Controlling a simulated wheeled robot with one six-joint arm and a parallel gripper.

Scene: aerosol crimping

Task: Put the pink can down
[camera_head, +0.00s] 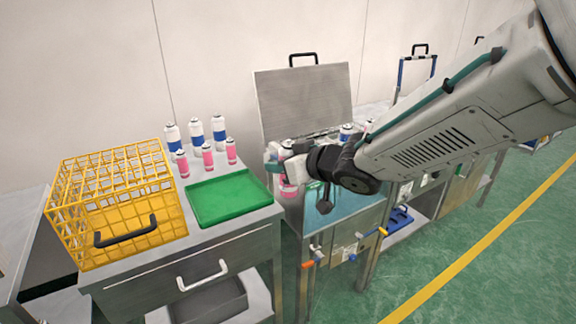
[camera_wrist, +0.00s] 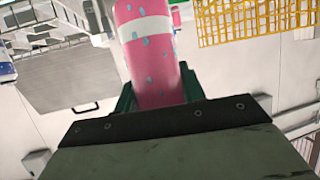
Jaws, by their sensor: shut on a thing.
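My gripper (camera_head: 277,160) is shut on the pink can (camera_head: 288,190), which has a white upper part and looks roughly upright. The can is held in front of the open steel basin (camera_head: 336,208), by its left edge near the green tray's table. In the wrist view the pink can (camera_wrist: 148,50) stands out between the fingers (camera_wrist: 155,95), with a white band and blue drop marks. Its far end is cut off by the frame. I cannot tell its height above the basin.
A green tray (camera_head: 229,198) lies empty on the steel table (camera_head: 150,268). Behind it stand several pink cans (camera_head: 207,156) and blue-and-white cans (camera_head: 219,132). A yellow wire basket (camera_head: 120,200) is at left. The basin's raised lid (camera_head: 303,98) stands behind the basin.

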